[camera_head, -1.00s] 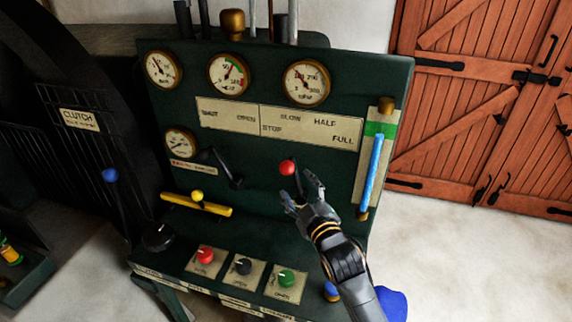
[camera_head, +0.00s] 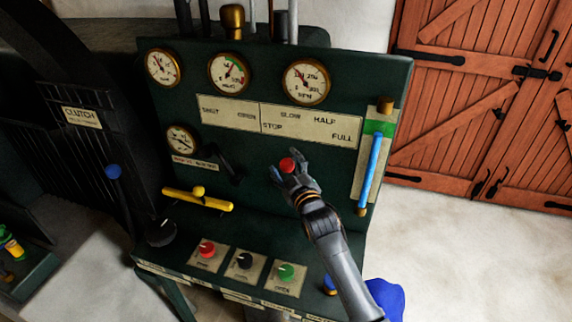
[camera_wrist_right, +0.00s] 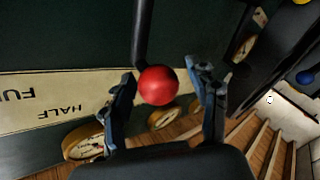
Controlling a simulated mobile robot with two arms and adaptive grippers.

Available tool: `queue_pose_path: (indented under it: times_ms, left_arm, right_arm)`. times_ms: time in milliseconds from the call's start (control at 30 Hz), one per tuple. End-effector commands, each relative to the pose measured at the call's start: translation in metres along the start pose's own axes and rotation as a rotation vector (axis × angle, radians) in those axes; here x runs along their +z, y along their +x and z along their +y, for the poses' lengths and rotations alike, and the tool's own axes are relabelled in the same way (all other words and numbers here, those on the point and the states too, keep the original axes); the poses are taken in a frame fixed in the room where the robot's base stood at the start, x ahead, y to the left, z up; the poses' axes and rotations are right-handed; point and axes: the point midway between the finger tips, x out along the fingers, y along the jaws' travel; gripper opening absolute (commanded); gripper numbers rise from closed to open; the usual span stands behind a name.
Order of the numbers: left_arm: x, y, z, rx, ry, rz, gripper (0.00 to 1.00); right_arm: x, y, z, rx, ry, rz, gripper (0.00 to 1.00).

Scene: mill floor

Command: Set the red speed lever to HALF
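The red ball knob of the speed lever (camera_head: 287,164) is on the dark green panel, below the label plate reading STOP, SLOW, HALF and FULL (camera_head: 300,133). In the right wrist view the red knob (camera_wrist_right: 158,86) sits on a dark rod, between the fingertips of my right gripper (camera_wrist_right: 161,73). The fingers are spread, with gaps visible beside the knob. In the head view my right gripper (camera_head: 290,169) reaches up to the knob from below right and hides the lever's rod. The word HALF also shows in the wrist view (camera_wrist_right: 66,111). My left gripper is not seen.
A black-handled lever (camera_head: 229,165) stands left of the red knob, with a yellow bar (camera_head: 198,200) lower left. A blue gauge tube (camera_head: 371,165) is to the right. Red, black and green knobs (camera_head: 286,272) line the sloped ledge below.

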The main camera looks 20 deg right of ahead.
Motion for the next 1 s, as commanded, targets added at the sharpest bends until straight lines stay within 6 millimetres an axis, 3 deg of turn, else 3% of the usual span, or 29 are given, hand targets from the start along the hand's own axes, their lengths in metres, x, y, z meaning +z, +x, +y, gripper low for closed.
queue_pose_path:
  times_ms: [33, 267, 433, 567, 800, 1000]
  left_arm:
    - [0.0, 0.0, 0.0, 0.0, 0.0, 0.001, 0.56]
    - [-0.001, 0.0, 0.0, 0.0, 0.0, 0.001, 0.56]
    - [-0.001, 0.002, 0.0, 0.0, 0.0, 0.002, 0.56]
    - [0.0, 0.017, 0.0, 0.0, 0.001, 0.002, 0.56]
    - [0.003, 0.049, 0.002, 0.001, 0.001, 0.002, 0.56]
    - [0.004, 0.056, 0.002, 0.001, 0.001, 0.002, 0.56]
  right_arm:
    - [0.0, 0.0, 0.0, 0.0, 0.0, 0.0, 0.45]
    - [0.0, 0.0, -0.001, -0.001, 0.001, -0.001, 0.0]
    - [0.002, -0.001, -0.001, 0.001, 0.01, 0.001, 0.0]
    - [0.009, -0.005, 0.001, 0.034, 0.077, 0.039, 0.0]
    - [0.028, -0.027, 0.023, 0.132, 0.286, 0.159, 0.0]
    - [0.033, -0.035, 0.032, 0.164, 0.359, 0.2, 0.0]
